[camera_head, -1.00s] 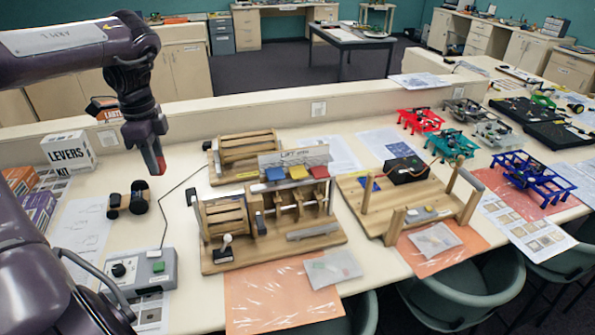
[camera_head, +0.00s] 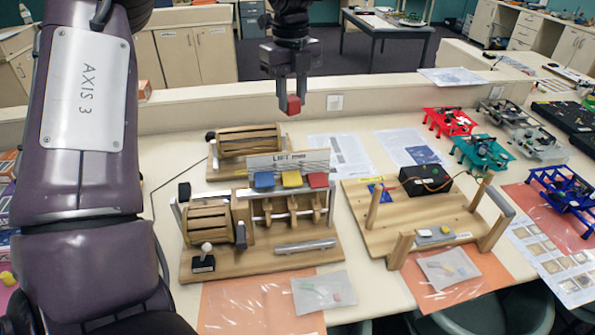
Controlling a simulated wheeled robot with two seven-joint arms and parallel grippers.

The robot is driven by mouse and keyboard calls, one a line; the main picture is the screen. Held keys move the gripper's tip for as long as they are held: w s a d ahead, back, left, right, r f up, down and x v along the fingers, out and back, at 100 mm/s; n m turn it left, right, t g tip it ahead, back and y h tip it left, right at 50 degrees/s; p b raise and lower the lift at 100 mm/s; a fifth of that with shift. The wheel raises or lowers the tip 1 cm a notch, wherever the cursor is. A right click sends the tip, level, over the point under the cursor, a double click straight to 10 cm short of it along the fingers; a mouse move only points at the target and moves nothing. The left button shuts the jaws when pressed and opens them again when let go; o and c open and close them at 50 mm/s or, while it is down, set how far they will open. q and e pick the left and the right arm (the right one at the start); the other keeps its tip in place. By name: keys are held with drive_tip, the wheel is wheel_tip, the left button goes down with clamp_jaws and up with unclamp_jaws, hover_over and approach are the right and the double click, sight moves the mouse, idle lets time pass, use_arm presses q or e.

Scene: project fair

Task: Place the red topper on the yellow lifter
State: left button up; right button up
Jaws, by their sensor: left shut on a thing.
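My left gripper (camera_head: 290,90) points down and is shut on the red topper (camera_head: 292,106), a small red block that shows below its fingertips. They appear above and behind the lift model. The yellow lifter (camera_head: 291,179) is the middle of three coloured pads at the top of the wooden lift model, below the "LIFT" sign (camera_head: 288,160). A blue pad (camera_head: 264,180) is left of it and a red pad (camera_head: 317,180) right of it. The topper is apart from all three. My right gripper is not in view.
A second wooden drum (camera_head: 248,141) stands behind the lift model. A wooden board with posts and a black box (camera_head: 425,180) lies to the right. A low ledge (camera_head: 390,100) runs along the table's back. Plastic bags lie in front.

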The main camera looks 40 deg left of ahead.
sight(288, 115)
use_arm(q)
drive_tip(key=f+b, duration=0.1)
drive_tip(key=s+f+b, duration=0.1)
drive_tip(key=f, duration=0.2)
drive_tip(key=shift+s+f+b, duration=0.3)
drive_tip(key=shift+f+b, duration=0.05)
drive_tip(key=shift+b, duration=0.05)
drive_tip(key=shift+w+f+b, duration=0.2)
drive_tip(key=shift+f+b, duration=0.2)
drive_tip(key=shift+f, duration=0.8)
drive_tip(key=f, duration=0.3)
drive_tip(key=w+f+p, duration=0.1)
drive_tip(key=f, duration=0.1)
drive_tip(key=shift+f, duration=0.35)
drive_tip(key=shift+s+a+f, duration=0.1)
drive_tip(key=shift+s+f, duration=0.05)
drive_tip(key=shift+f, duration=0.1)
wheel_tip(288, 115, down, 3)
drive_tip(key=shift+f+p, duration=0.2)
drive_tip(key=shift+p, duration=0.35)
drive_tip(key=shift+f, duration=0.35)
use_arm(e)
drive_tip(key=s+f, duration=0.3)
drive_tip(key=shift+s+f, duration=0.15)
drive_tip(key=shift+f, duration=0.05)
